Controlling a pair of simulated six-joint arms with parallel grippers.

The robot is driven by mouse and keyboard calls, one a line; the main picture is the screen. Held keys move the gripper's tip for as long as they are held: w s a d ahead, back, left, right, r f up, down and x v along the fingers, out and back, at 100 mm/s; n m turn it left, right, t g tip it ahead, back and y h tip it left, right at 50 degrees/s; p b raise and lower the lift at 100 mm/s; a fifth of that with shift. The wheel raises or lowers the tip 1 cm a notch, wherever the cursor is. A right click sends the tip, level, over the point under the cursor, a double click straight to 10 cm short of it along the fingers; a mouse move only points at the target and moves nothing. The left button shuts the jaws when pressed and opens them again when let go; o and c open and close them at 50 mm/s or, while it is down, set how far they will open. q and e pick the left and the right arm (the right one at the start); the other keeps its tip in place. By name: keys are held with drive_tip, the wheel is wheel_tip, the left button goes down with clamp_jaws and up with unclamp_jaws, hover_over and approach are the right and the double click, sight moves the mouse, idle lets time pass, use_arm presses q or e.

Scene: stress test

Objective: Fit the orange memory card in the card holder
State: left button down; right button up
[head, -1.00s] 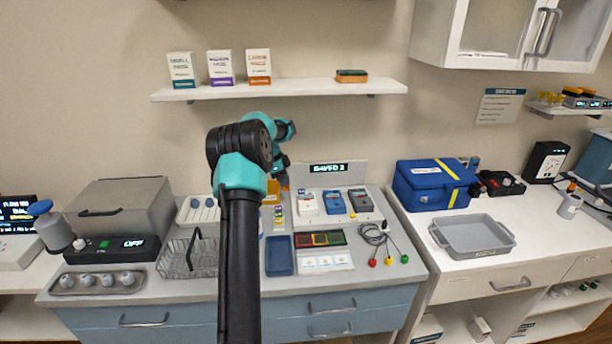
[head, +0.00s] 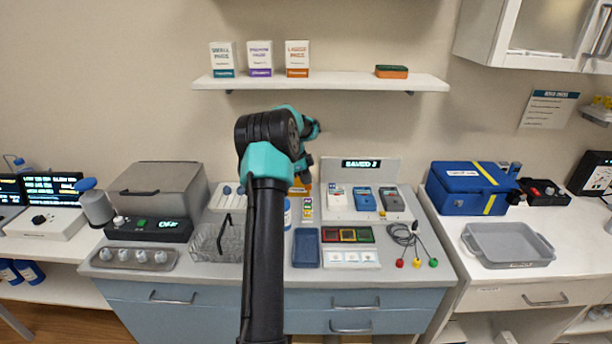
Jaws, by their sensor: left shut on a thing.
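My left arm reaches up over the counter, and its gripper (head: 304,184) points down behind the forearm. The gripper is small here and partly hidden by my arm. It is shut on a small orange piece (head: 308,187), which looks like the orange memory card. My right gripper is not in view.
A station with a "SAVED 2" display (head: 361,163) holds several handheld devices. A strip of coloured pieces (head: 307,209) and a blue tray (head: 305,248) are near the gripper. A wire basket (head: 214,243) stands left; cables with coloured ends (head: 408,238) lie right.

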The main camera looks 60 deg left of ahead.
use_arm(q)
drive_tip(key=shift+f, duration=1.8)
drive_tip(key=shift+f, duration=1.1)
idle(1.3)
drive_tip(key=c, duration=1.5)
unclamp_jaws()
drive_tip(key=shift+r, duration=0.1)
drive_tip(key=shift+r, duration=1.9)
drive_tip(key=o, duration=0.6)
